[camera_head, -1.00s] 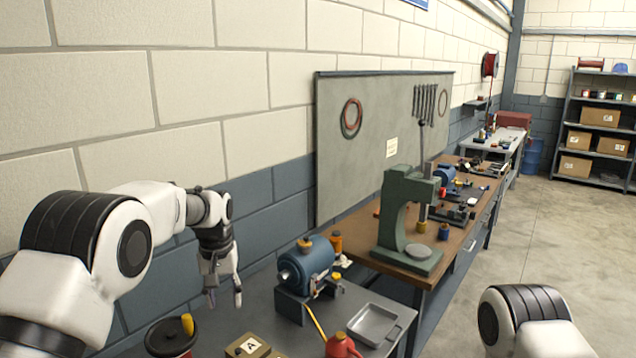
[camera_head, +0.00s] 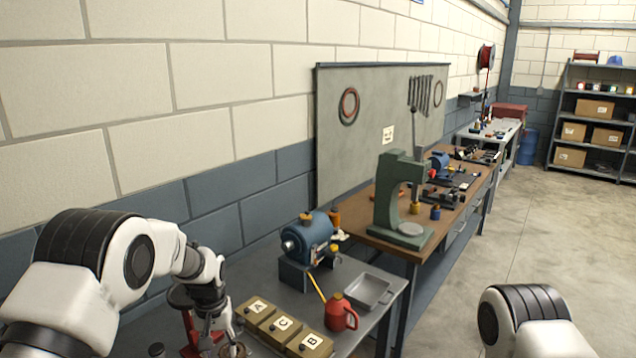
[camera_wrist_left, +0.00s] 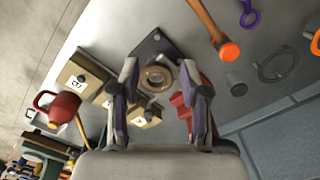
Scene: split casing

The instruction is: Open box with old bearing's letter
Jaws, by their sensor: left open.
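Three tan boxes stand in a row on the grey bench: A (camera_head: 257,307), C (camera_head: 282,326) and B (camera_head: 311,345). Their lids look shut. In the left wrist view, box A (camera_wrist_left: 142,118) is beside the fingers and a box at the row's far end (camera_wrist_left: 80,82) is further left. My left gripper (camera_head: 222,346) points down at the bench, left of box A. In the left wrist view my left gripper (camera_wrist_left: 160,70) is open over a metal ring (camera_wrist_left: 157,78) on a dark plate (camera_wrist_left: 150,46); I cannot tell whether they touch. My right gripper is out of view.
A red part (camera_wrist_left: 181,104) is close beside the fingers. A red oil can (camera_head: 340,313), a grey tray (camera_head: 369,291) and a blue motor-like unit (camera_head: 310,238) stand right of or behind the boxes. An orange-ended tool (camera_wrist_left: 213,30) lies on the bench.

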